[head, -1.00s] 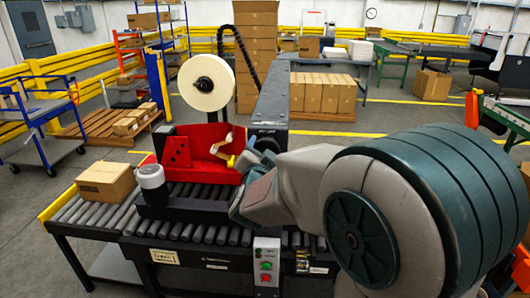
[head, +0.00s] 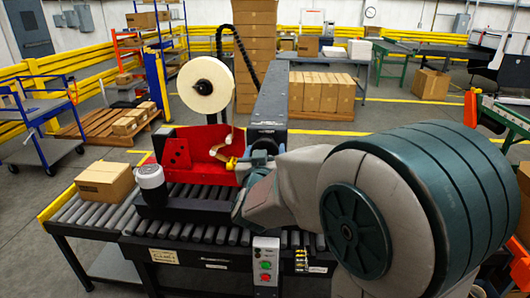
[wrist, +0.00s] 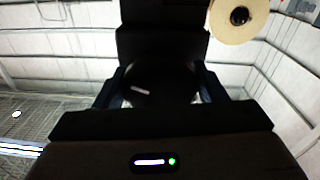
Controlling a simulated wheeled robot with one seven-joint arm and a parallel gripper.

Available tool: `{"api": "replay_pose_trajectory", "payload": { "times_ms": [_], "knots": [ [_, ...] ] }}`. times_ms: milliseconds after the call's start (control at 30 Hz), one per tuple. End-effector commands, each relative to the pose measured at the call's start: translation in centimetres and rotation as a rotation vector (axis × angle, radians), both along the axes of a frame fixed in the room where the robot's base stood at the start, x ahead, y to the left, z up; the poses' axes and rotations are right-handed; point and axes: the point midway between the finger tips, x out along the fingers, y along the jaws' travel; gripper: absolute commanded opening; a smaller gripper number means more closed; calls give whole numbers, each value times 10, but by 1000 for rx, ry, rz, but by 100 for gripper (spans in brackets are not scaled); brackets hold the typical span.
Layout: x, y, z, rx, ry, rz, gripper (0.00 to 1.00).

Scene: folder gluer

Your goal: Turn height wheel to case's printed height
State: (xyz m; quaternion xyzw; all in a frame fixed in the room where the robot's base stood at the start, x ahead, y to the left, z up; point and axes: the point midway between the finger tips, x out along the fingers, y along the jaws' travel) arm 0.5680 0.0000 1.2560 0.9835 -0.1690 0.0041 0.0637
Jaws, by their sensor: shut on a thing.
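The height wheel (wrist: 158,82) looks like a dark round knob with a short pale mark in the wrist view. My gripper (wrist: 161,92) is shut on it, with one finger on each side. In the head view my gripper (head: 258,158) is at the right of the red case-sealing head (head: 178,153), beside the dark column (head: 268,108). My own wrist hides the wheel there. The cardboard case (head: 104,182) sits on the left end of the roller conveyor. No printed height on it is legible, and I cannot read a scale by the wheel.
A white-topped cylinder (head: 150,176) stands on the near side of the conveyor (head: 205,234). A tape roll (head: 206,84) stands above the red head. A control box (head: 266,262) with green and red buttons is at the front. Stacked cartons (head: 322,92) are behind.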

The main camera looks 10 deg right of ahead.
Motion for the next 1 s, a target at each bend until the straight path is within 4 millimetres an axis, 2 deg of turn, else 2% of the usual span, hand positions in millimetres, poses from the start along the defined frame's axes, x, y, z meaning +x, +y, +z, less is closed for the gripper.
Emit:
{"api": "replay_pose_trajectory", "payload": {
  "times_ms": [567, 600, 667, 1000],
  "knots": [
    [0, 0, -1, -32, 14, 0, 42],
    [0, 0, -1, -32, 14, 0, 70],
    [0, 0, -1, -31, 13, 0, 86],
    [-2, 1, -1, -31, 11, 0, 86]
  ]
}}
